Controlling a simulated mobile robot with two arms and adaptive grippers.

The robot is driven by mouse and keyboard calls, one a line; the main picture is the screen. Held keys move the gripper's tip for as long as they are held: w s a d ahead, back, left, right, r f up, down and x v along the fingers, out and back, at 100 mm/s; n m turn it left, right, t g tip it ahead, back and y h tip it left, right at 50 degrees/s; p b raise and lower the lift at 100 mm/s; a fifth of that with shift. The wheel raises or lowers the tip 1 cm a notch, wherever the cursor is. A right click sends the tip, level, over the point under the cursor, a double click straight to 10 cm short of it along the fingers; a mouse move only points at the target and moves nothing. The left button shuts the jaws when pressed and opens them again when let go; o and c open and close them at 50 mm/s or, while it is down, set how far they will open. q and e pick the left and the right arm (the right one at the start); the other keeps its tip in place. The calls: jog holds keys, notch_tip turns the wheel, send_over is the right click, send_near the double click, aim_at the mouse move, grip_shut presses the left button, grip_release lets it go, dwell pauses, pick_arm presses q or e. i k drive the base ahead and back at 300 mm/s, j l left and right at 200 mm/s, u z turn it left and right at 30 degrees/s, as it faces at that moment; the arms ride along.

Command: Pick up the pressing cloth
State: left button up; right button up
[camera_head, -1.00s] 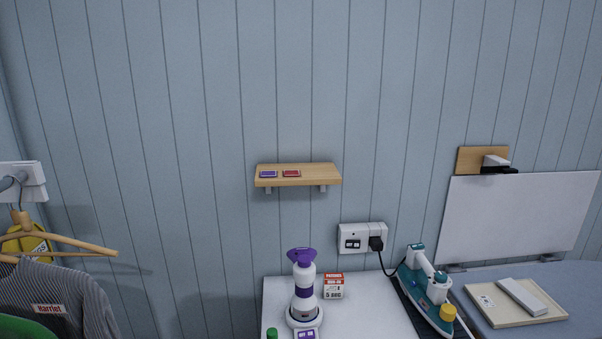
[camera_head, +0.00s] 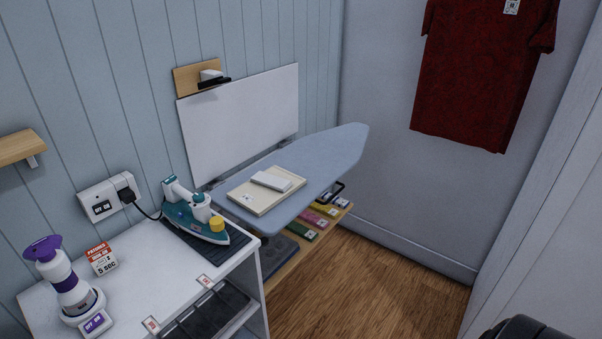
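On the light blue ironing board (camera_head: 335,150) lies a flat cream rectangular piece (camera_head: 258,199), with a smaller white flat piece (camera_head: 271,181) on top of it. A small printed mark shows on the cream piece. I cannot tell for sure which of the two is the pressing cloth; either could be a folded cloth.
A teal iron (camera_head: 190,212) rests on a dark mat on the white cabinet (camera_head: 140,257), beside a purple and white device (camera_head: 65,284). A white panel (camera_head: 240,122) stands behind the board. Wooden floor (camera_head: 365,285) lies clear at right. A red shirt (camera_head: 475,75) hangs at the back.

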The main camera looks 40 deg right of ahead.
aim_at(273, 182)
jog(key=z, duration=0.9)
jog(key=i+l+u, duration=0.15)
jog(key=u, duration=0.35)
jog(key=i+l+u, duration=0.1)
jog(key=u, duration=0.35)
jog(key=i+l+u, duration=0.1)
jog(key=l+u, duration=0.2)
jog(key=u, duration=0.2)
jog(key=l+u, duration=0.25)
jog(key=u, duration=0.2)
